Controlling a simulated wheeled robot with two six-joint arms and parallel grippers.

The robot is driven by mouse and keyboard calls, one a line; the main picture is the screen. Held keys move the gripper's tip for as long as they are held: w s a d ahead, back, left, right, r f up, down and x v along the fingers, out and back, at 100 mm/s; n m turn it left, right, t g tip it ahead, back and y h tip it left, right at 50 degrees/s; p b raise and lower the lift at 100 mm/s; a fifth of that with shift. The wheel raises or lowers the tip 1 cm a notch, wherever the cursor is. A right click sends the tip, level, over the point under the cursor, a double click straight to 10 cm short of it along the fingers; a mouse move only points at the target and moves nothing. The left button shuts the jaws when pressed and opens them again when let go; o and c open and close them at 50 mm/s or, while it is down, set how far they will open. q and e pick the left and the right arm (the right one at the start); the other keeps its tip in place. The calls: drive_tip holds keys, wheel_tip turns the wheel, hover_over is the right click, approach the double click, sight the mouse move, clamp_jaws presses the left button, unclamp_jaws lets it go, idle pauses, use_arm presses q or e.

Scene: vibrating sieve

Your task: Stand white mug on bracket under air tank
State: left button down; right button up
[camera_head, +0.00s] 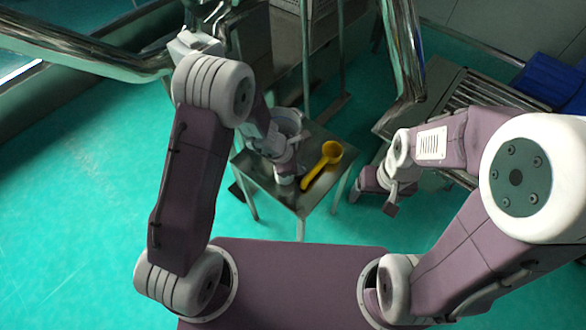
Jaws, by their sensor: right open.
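A small steel table (268,185) stands ahead of me with a grey round container (289,122) at its back. I cannot make out the white mug for certain; a small pale shape (286,180) at the tip of my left gripper may be part of it or of the gripper. My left gripper (285,168) points down over the left half of this table, and its jaws are too small and covered to read. My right gripper (373,201) is open and empty, right of the table. I cannot pick out the bracket or the air tank.
A yellow scoop (332,152) lies on the small table, close to the right of my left gripper. A roller conveyor (470,88) with blue bins (555,82) stands at the right. Steel posts (305,60) rise behind the table. The green floor (90,180) is clear at the left.

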use_arm(q)
wheel_tip(320, 180, up, 4)
drive_tip(key=p, duration=0.3)
drive_tip(key=shift+r, duration=0.2)
drive_tip(key=s+d+r+p, duration=0.1)
drive_tip(key=d+r+p, duration=0.5)
drive_tip(key=d, duration=0.5)
drive_tip(key=shift+s+d+r+p, duration=0.25)
drive_tip(key=shift+s+p, duration=0.1)
drive_tip(key=shift+p, duration=0.05)
drive_tip(key=w+a+r+p, duration=0.2)
drive_tip(key=w+a+r, duration=0.25)
drive_tip(key=a, duration=0.45)
drive_tip(key=w+a+r+p, duration=0.1)
drive_tip(key=w+a+r, duration=0.2)
drive_tip(key=w+a, duration=0.45)
drive_tip(key=s+a+r+m+g+y, duration=0.1)
drive_tip(key=s+a+r+m+g, duration=0.1)
drive_tip(key=s+a+m, duration=0.4)
drive_tip(key=s+a+r+m+g+p, duration=0.1)
drive_tip(key=s+a+m+g, duration=0.4)
drive_tip(key=s+m, duration=0.5)
drive_tip(key=a+m, duration=0.1)
drive_tip(key=m, duration=0.1)
drive_tip(key=shift+s+a+r+m+y, duration=0.2)
drive_tip(key=shift+s+r+m+y, duration=0.1)
drive_tip(key=shift+r+m+y, duration=0.1)
